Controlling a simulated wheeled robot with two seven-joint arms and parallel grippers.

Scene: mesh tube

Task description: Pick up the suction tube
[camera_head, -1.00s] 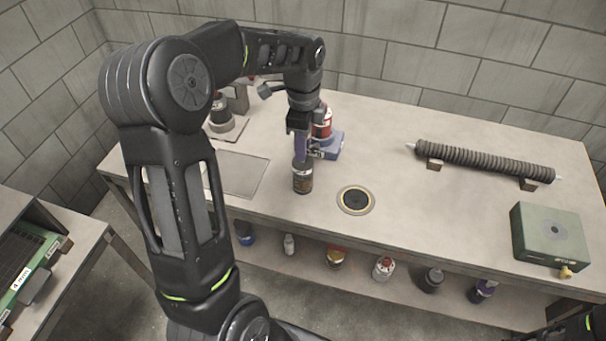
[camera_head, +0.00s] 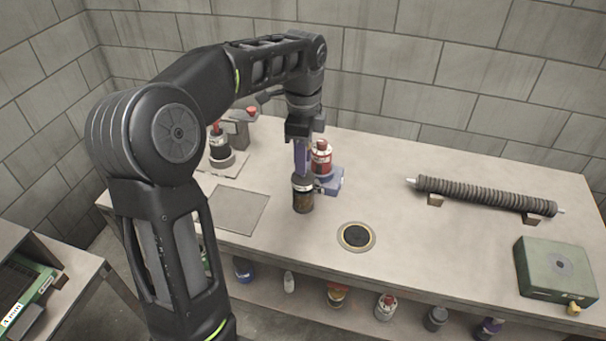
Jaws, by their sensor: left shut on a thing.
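My left gripper (camera_head: 303,141) points down over the middle of the bench. It is shut on an upright thing with a slim purple upper part (camera_head: 302,160), a pale collar and a dark brown cylindrical lower end (camera_head: 303,199). The jaw contact is too small to see clearly. The lower end seems to hang just above the bench top. A long dark ribbed tube (camera_head: 480,193) with pale tips lies across two small wooden blocks at the right, apart from my gripper. The frames do not settle which of these two is the suction tube. My right gripper is out of view.
A red can (camera_head: 321,160) on a blue base (camera_head: 330,182) stands close behind the held thing. A round black drain (camera_head: 356,237), a flat plate (camera_head: 238,210) and a green box (camera_head: 555,270) are on the bench (camera_head: 420,235). Several bottles stand on the shelf below.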

